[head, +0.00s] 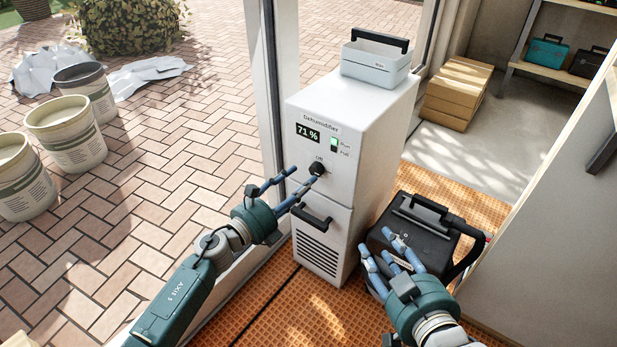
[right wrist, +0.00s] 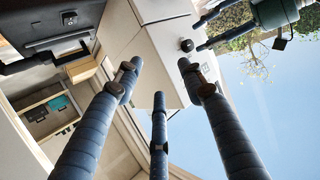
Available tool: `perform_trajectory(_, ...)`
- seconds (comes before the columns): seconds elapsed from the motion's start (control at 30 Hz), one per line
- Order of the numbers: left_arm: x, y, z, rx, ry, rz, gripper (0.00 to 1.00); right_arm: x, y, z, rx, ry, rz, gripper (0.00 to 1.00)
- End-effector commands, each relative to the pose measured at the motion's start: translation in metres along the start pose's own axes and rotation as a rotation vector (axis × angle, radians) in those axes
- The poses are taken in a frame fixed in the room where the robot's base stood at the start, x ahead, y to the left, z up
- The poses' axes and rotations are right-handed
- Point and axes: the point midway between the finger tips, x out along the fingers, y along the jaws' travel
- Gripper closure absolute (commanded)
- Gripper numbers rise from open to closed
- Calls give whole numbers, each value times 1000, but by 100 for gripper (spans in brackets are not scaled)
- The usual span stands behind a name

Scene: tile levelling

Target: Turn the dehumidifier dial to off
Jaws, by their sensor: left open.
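The white dehumidifier (head: 330,220) stands upright in the middle of the head view. Its display (head: 308,133) reads 71 %, and a green light shows beside "Run", above "Full". The black dial (head: 317,169) is on its front, under the word "Off"; its pointer direction is too small to tell. The dial also shows in the right wrist view (right wrist: 187,45). My left gripper (head: 305,175) is open, with its fingertips close to the dial; I cannot tell if they touch it. My right gripper (head: 381,246) is open and empty, in front of a black case.
The black case (head: 410,240) stands on orange matting right of the dehumidifier. A white box with a black handle (head: 375,62) sits on top of the dehumidifier. A door frame (head: 268,90) is at its left. Buckets (head: 68,135) stand outside; cardboard boxes (head: 457,92) lie behind.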

Motion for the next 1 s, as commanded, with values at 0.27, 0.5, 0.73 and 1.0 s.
perform_trajectory(0.27,36,1,-1,-3,-1,1,52,2,-6,-44,2,191,-11,60)
perform_trajectory(0.5,44,1,-1,-2,0,2,52,0,-7,-57,2,244,-14,60)
perform_trajectory(0.73,44,1,-1,-3,0,2,56,0,-7,-57,2,245,-14,60)
perform_trajectory(1.0,44,1,0,-3,0,2,96,0,-7,-57,2,244,-14,60)
